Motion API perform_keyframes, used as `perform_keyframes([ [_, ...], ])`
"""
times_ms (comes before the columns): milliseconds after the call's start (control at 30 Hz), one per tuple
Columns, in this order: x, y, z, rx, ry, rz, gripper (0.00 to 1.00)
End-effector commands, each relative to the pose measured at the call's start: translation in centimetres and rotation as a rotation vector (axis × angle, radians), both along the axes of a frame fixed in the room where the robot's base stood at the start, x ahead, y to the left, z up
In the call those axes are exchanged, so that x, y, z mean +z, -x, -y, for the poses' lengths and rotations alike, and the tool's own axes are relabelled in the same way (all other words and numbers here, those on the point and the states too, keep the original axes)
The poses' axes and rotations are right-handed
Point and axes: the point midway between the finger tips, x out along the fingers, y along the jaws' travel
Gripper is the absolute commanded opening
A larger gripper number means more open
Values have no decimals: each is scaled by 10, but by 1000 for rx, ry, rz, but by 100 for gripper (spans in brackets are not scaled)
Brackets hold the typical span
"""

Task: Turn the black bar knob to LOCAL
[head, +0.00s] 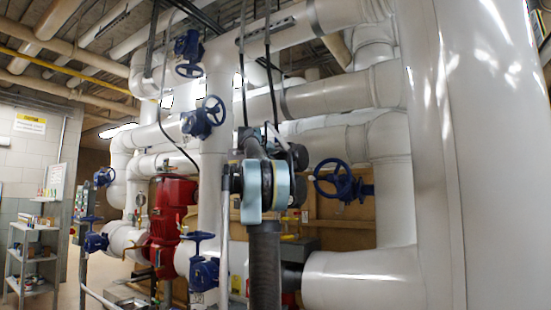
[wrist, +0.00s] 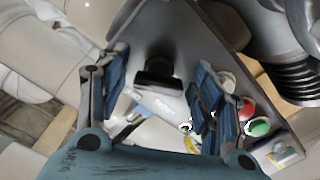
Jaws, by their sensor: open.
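The black bar knob (wrist: 158,80) shows in the wrist view on a dark grey panel face (wrist: 205,45), with a pale label plate (wrist: 160,104) just below it in the picture. The label's lettering is too small to read. My gripper (wrist: 162,70) is open, with one blue-padded finger on each side of the knob in the picture. I cannot tell how far the fingertips stand from the panel, and no contact is visible. In the head view my own arm hides the knob and most of my gripper.
A red button (wrist: 246,109) and a green button (wrist: 258,127) sit right of my right finger. Thick white pipes (head: 365,280) and a blue handwheel valve (head: 335,180) crowd the right. A red pump (head: 168,215) and grey shelf (head: 32,260) stand left.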

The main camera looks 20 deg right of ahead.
Motion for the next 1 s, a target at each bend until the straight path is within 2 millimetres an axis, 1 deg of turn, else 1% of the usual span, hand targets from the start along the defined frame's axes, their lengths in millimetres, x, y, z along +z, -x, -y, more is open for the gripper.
perform_keyframes([
  [133, 0, 0, 0, 0, 0, 0, 60],
  [167, 0, 0, 0, 0, 0, 0, 55],
  [200, 0, 0, 0, 0, 0, 0, 46],
  [267, 0, 0, 0, 0, 0, 0, 33],
  [300, 0, 0, 0, 0, 0, 0, 24],
  [333, 0, 0, 0, 0, 0, 0, 17],
  [367, 0, 0, 0, 0, 0, 0, 15],
  [700, 0, 0, -1, 1, 17, -22, 15],
  [867, 0, -1, -1, 2, 60, -79, 15],
  [1000, 0, -1, -1, 2, 123, -158, 15],
])
